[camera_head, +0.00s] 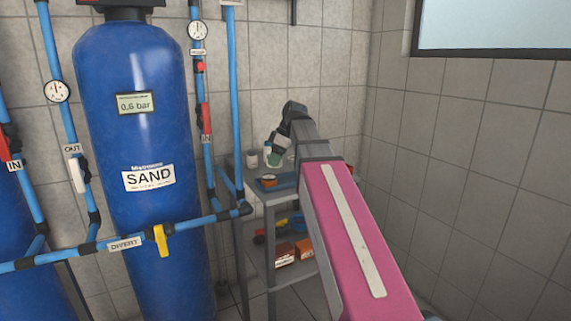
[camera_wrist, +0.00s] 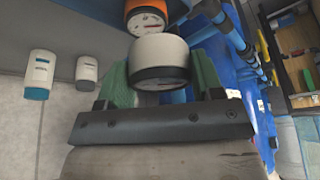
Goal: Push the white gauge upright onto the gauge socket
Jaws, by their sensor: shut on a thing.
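The white gauge (camera_wrist: 158,56) is a short white cylinder with a dark-rimmed dial face, seen in the wrist view. My gripper (camera_wrist: 161,78) is shut on it, with a green finger on either side. In the head view my gripper (camera_head: 276,152) is above the top of a grey shelf, small and partly hidden by my arm. I cannot make out the gauge socket in either view, nor whether the white gauge touches anything below it.
An orange gauge (camera_wrist: 147,18) is close beyond the white one; it also shows on the shelf (camera_head: 268,180). White bottles (camera_wrist: 41,72) stand nearby on the grey shelf (camera_head: 252,194). A blue SAND tank (camera_head: 130,110) with blue pipes stands left. The tiled wall is behind.

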